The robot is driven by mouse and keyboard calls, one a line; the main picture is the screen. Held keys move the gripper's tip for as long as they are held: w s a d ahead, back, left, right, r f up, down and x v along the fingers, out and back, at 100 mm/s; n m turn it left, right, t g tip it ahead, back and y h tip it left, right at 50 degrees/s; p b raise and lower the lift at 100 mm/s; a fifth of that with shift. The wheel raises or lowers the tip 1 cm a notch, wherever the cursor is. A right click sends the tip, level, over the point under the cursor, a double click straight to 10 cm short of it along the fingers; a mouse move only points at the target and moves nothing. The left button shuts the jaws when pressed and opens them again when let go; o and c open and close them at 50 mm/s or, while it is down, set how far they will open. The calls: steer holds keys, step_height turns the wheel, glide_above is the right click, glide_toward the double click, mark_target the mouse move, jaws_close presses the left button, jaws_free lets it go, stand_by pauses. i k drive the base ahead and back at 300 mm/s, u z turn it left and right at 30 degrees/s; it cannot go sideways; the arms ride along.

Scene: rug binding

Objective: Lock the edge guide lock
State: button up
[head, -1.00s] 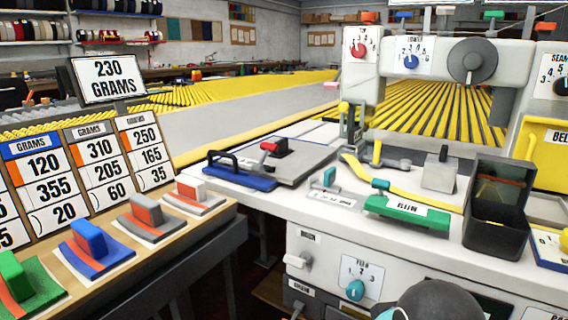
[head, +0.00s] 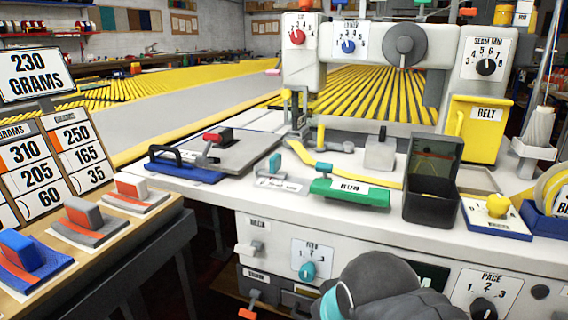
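I cannot read a label that names the edge guide lock. A red-tipped lever (head: 213,139) stands on a grey plate (head: 240,152) at the left of the white machine table. Beside it is a blue block (head: 185,171) with a black handle. A small teal-topped lever (head: 275,164) stands over a white label in front of the plate. A green bar (head: 350,193) with a label lies to its right. Which of these is the lock, and whether it is locked, I cannot tell. My dark grey arm fills the bottom centre; my gripper's fingers do not show.
A black open box (head: 431,203) and a yellow knob (head: 498,204) stand right on the table (head: 420,245). The front panel has a teal feed dial (head: 308,270) and a black pace dial (head: 484,308). A sample stand with coloured blocks (head: 91,215) is at left.

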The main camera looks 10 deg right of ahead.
mark_target(325, 168)
steer(key=u, duration=0.25)
steer(key=k, duration=1.1)
steer(key=u, duration=0.3)
